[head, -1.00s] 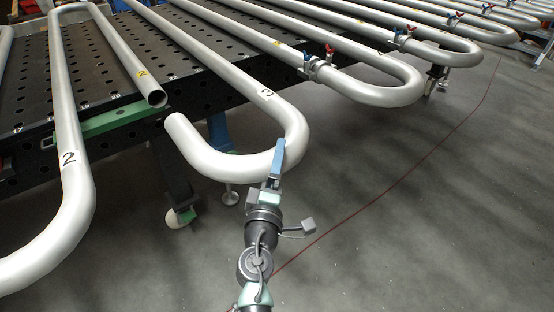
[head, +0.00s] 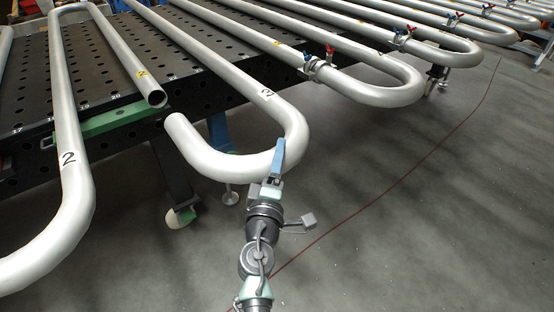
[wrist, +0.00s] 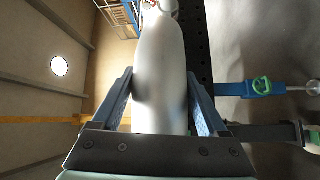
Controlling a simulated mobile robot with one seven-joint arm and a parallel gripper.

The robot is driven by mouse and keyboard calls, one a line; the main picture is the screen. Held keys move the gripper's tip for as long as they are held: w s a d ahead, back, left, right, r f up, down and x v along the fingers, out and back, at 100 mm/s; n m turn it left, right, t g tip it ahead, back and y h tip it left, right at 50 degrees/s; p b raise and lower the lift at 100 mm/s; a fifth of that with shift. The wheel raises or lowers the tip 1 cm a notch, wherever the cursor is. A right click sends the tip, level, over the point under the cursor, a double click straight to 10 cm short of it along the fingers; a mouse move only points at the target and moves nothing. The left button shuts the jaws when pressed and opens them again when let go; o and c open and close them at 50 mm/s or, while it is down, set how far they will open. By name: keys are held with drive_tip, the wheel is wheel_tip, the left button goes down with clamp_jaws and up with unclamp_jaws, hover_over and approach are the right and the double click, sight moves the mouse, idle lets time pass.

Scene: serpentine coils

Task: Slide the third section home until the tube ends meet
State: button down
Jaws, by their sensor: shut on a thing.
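The third section (head: 225,163) is a grey U-bent tube with a black mark on its straight leg. Its bend hangs past the table edge, and its free end points up and left. The second section's open tube end (head: 157,98), beside a yellow tag, faces it across a small gap. The two ends look apart and roughly in line. My gripper (head: 278,160) is shut on the outer right of the third section's bend. In the wrist view, the blue fingers (wrist: 160,75) lie on both sides of the grey tube (wrist: 161,60).
The black perforated table (head: 195,83) carries the tubes, with a green bar (head: 115,120) along its near edge. Another bent tube (head: 68,150) marked 2 stands at left. Coils with red and blue clamps (head: 318,62) lie at upper right. The grey floor at right is open.

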drive_tip(key=shift+s+d+f, duration=0.15)
drive_tip(key=shift+s+d, duration=0.4)
drive_tip(key=shift+s, duration=0.05)
drive_tip(key=shift+c, duration=1.6)
unclamp_jaws()
drive_tip(key=o, duration=0.3)
drive_tip(key=shift+s, duration=0.15)
drive_tip(key=shift+a, duration=0.1)
drive_tip(key=s, duration=0.4)
drive_tip(key=s+a, duration=0.1)
drive_tip(key=s, duration=0.3)
drive_tip(key=s+a+f+b, duration=0.1)
drive_tip(key=s, duration=0.3)
drive_tip(key=shift+s, duration=0.35)
